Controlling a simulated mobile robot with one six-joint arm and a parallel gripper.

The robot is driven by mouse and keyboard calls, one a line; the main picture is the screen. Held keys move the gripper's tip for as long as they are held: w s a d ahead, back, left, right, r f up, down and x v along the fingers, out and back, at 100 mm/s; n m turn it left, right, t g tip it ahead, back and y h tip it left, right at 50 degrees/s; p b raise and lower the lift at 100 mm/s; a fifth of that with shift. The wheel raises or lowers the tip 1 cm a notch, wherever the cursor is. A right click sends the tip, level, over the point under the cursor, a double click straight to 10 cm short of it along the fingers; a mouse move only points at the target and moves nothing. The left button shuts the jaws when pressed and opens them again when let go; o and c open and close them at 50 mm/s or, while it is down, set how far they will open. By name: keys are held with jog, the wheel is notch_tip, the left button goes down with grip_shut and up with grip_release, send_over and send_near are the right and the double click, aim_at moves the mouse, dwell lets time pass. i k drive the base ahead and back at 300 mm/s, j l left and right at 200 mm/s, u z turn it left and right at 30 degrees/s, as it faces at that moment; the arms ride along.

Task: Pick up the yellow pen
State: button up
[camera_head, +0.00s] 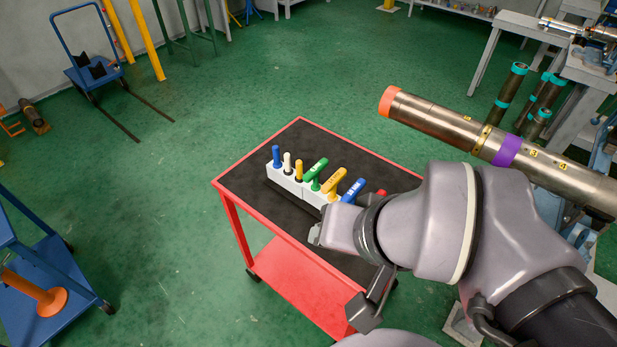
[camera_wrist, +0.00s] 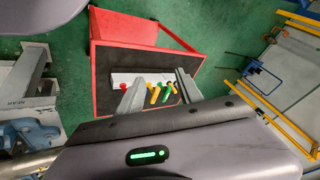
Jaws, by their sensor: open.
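The yellow pen (camera_head: 299,171) stands upright in a white holder block (camera_head: 285,180) on the black top of a red cart (camera_head: 236,180). It is between a white pen (camera_head: 287,164) and a green T-shaped handle (camera_head: 316,170). In the wrist view, a small yellow piece (camera_wrist: 173,88) near the right finger appears to be this pen. My gripper (camera_head: 342,272) is open and empty, in front of and to the right of the pen in the head view. In the wrist view, my gripper (camera_wrist: 160,82) has its fingers apart, with the row of handles between them, partly hidden.
A blue pen (camera_head: 277,156), a yellow T-handle (camera_head: 338,184), a blue T-handle (camera_head: 353,190) and a red one (camera_head: 380,193) share the row. A long metal pipe (camera_head: 440,121) extends at the right behind my arm. Green floor lies open left of the cart.

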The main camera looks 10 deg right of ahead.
aim_at(299, 164)
jog(key=i+j+z, duration=0.2)
jog(key=j+z, duration=0.25)
jog(key=i+j+z, duration=0.1)
jog(key=j+z, duration=0.25)
jog(key=z, duration=0.15)
jog(key=j+z, duration=0.95)
jog(key=k+j+z, duration=0.15)
jog(key=j+z, duration=0.3)
jog(key=i+j+z, duration=0.2)
jog(key=j+z, duration=0.2)
